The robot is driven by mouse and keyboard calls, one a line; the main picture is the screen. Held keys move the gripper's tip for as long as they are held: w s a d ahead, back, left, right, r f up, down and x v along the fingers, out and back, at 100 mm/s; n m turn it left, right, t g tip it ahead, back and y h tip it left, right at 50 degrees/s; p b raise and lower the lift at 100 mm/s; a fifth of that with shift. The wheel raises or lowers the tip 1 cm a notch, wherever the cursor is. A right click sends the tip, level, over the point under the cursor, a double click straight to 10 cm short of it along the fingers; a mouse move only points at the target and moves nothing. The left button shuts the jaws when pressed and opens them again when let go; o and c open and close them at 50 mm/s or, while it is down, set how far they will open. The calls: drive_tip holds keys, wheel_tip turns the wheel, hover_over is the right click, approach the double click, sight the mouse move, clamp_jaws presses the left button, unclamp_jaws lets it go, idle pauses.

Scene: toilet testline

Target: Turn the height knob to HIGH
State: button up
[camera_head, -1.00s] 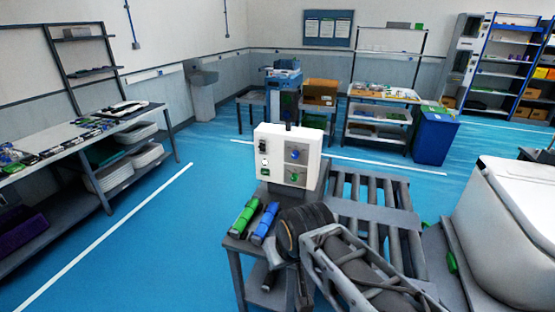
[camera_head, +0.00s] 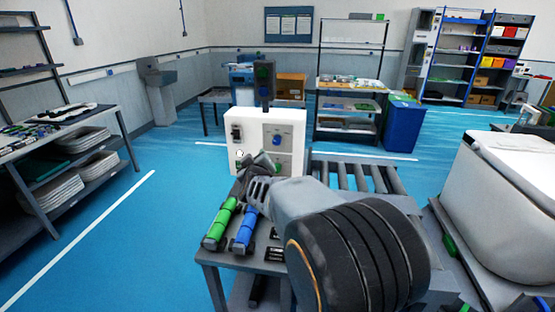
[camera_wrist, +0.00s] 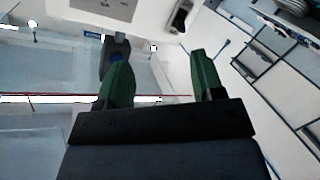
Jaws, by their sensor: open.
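A white control box (camera_head: 243,124) stands at the far end of a small grey stand. A blue knob (camera_head: 276,140) sits on the grey plate at its upper right, and a dark switch (camera_head: 236,131) is at upper left. Labels are too small to read, so I cannot tell which knob is the height knob. My gripper (camera_head: 262,161) is in front of the lower part of the box and hides most of the lower right plate. In the wrist view my gripper (camera_wrist: 163,77) is open, its green fingertips apart with nothing between them. The box's white face (camera_wrist: 148,14) shows beyond them.
A green cylinder (camera_head: 220,222) and a blue cylinder (camera_head: 245,228) lie on the stand, close below my arm. A dark post (camera_head: 264,82) rises behind the box. A roller conveyor (camera_head: 350,175) is at right, beside a large white rounded body (camera_head: 510,195).

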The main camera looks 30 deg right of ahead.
sight(277, 143)
drive_tip(key=w+d+h, duration=0.1)
drive_tip(key=w+d, duration=0.2)
drive_tip(key=d, duration=0.2)
drive_tip(key=w+d+f+h, duration=0.1)
drive_tip(key=w+d, duration=0.3)
drive_tip(key=d, duration=0.1)
drive_tip(key=w+d+f+h, duration=0.1)
drive_tip(key=w+d+h, duration=0.1)
drive_tip(key=d, duration=0.3)
drive_tip(key=shift+w+d+f+m+g, duration=0.1)
drive_tip(key=shift+w+m+g, duration=0.1)
drive_tip(key=shift+w, duration=0.25)
drive_tip(key=shift+w+f+m+g, duration=0.1)
drive_tip(key=shift+w+m, duration=0.1)
drive_tip(key=shift+w, duration=0.2)
drive_tip(key=c, duration=0.9)
